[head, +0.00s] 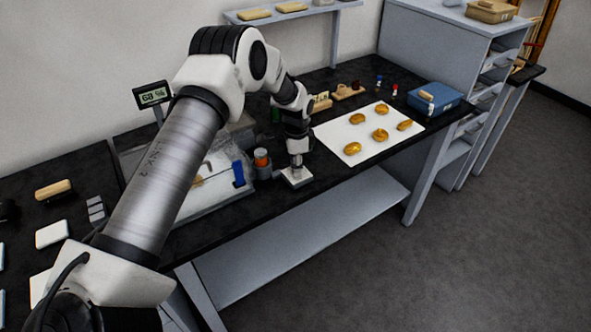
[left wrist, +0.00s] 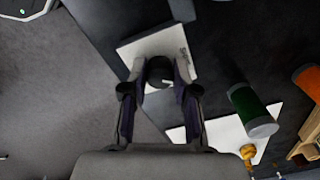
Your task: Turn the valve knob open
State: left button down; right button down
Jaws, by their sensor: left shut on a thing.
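The valve's pale square base (head: 296,178) sits near the front edge of the dark workbench, below my left gripper (head: 297,160). The left wrist view shows the same pale base (left wrist: 135,51) with dark writing on it. There my left gripper (left wrist: 159,82) is shut on the dark round valve knob (left wrist: 160,69), with one finger on each side. The fingers hide parts of the knob, so its turn angle is hard to tell. In the head view the gripper covers the knob. My right gripper is not in view.
A white sheet (head: 340,131) with several amber pieces lies right of the valve. An orange-topped jar (head: 262,160) stands close on its left, by a clear-sided case. A blue box (head: 434,98) is at the right end. Open floor (head: 480,220) lies in front.

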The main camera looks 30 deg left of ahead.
pick_arm(q)
jog(key=m, duration=0.2)
jog(key=m+b, duration=0.2)
jog(key=m, duration=0.1)
jog(key=shift+f+m, duration=0.25)
jog(key=shift+m, duration=0.05)
jog(key=m+b, duration=0.1)
jog(key=m, duration=0.4)
jog(key=shift+d+m, duration=0.1)
jog(key=shift+m, duration=0.2)
jog(key=c, duration=0.9)
grip_release()
jog(key=shift+r, duration=0.1)
jog(key=shift+r, duration=0.1)
